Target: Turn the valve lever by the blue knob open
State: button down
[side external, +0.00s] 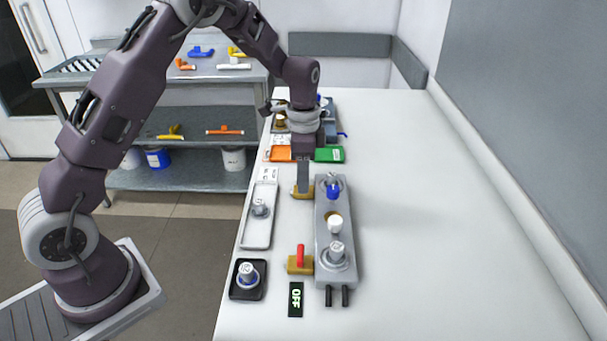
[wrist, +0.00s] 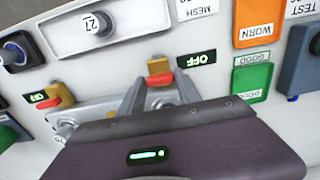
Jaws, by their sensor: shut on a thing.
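The valve by the blue knob has a yellow body (side external: 302,192) (wrist: 158,65) and a red lever (wrist: 160,80). The blue knob (side external: 333,190) stands on the grey block (side external: 322,284), just right of this valve in the side view. My gripper (side external: 303,187) (wrist: 159,86) points down over the valve, its fingers on either side of the red lever and shut on it. The fingers hide the lever in the side view. A small black sign (wrist: 197,59) beside this valve reads OFF. My gripper body hides much of the grey block in the wrist view.
A second yellow valve with a red lever (side external: 300,255) (wrist: 48,103) stands nearer the side camera, by another OFF sign (side external: 296,299). A white knob (side external: 335,225) is on the block. Orange (side external: 281,155) and green (side external: 329,155) trays lie beyond. The bench's right side is clear.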

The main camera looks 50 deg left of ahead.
jog(key=n, duration=0.9)
jog(key=shift+n, duration=0.3)
jog(key=n, duration=0.4)
jog(key=shift+r, duration=0.1)
jog(key=shift+w+a+n, duration=0.1)
jog(key=shift+n, duration=1)
jog(key=shift+w+a+n, duration=0.1)
jog(key=shift+n, duration=1)
jog(key=c, duration=0.8)
grip_release()
jog(key=shift+s, duration=0.1)
jog(key=shift+c, duration=0.2)
jog(key=shift+d, duration=0.1)
